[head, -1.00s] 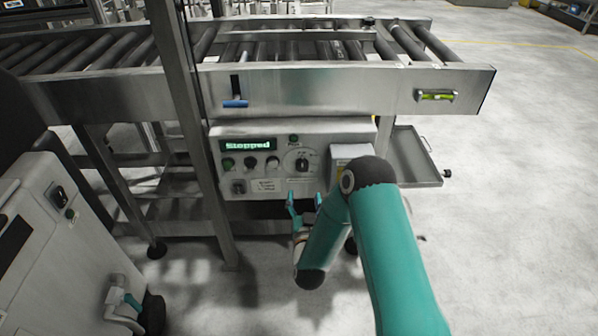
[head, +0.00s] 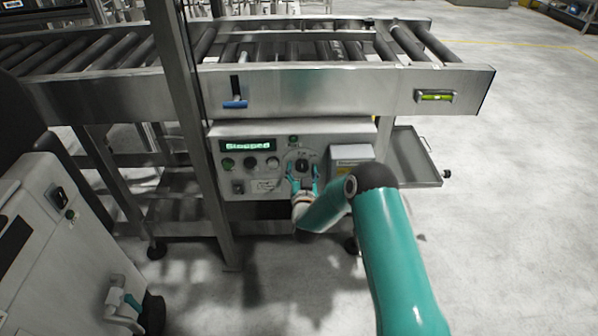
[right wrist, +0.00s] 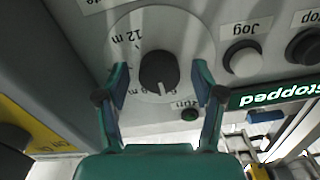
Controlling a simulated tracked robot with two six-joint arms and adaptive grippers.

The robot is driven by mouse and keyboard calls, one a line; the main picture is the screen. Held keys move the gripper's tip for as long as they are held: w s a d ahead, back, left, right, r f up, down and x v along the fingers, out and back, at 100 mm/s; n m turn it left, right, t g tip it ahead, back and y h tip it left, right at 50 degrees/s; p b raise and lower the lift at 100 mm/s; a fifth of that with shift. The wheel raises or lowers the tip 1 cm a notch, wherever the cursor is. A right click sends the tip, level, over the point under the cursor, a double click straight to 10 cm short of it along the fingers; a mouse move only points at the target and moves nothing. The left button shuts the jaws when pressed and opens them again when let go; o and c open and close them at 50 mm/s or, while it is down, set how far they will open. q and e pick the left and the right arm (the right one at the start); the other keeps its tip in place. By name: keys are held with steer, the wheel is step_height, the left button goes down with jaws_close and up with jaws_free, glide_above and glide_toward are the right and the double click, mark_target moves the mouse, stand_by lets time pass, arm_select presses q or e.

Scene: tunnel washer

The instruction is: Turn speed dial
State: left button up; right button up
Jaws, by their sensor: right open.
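The speed dial is a black knob (head: 302,166) on a round pale plate, on the grey control box (head: 225,187) under the conveyor. In the right wrist view the black knob (right wrist: 159,72) appears upside down, with its white pointer mark toward the bottom and "12 m" lettering beside it. My right gripper (head: 303,172) is at the front of the box, its teal fingers on either side of the knob. In the right wrist view the right gripper (right wrist: 160,80) is open, with gaps between both fingers and the knob. My left gripper is not in view.
A display (head: 248,145) reading "Stopped" and several buttons sit left of the dial. A small box (head: 351,153) with a yellow label is to its right. A steel post (head: 187,130) stands left of the panel, and a tray (head: 413,160) juts out at right.

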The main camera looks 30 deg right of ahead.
steer(key=c, duration=1.1)
steer(key=shift+a+f, duration=0.1)
steer(key=shift+a, duration=0.15)
steer(key=shift+c, duration=0.2)
steer(key=shift+d+m+b, duration=0.1)
steer(key=shift+m+b, duration=0.5)
steer(key=shift+b, duration=0.55)
steer(key=m+b, duration=0.8)
steer(key=b, duration=0.5)
steer(key=shift+f+m, duration=0.1)
steer(key=shift+m, duration=0.3)
steer(key=m+b, duration=0.9)
steer(key=b, duration=0.5)
steer(key=shift+m+b, duration=0.6)
steer(key=shift+m, duration=0.3)
steer(key=shift+d+r+m, duration=0.1)
steer(key=shift+r+m, duration=0.1)
steer(key=shift+m, duration=0.7)
steer(key=m, duration=0.3)
steer(key=shift+m, duration=0.3)
steer(key=shift+f+m, duration=0.1)
steer(key=shift+m, duration=1.7)
steer(key=shift+f, duration=0.1)
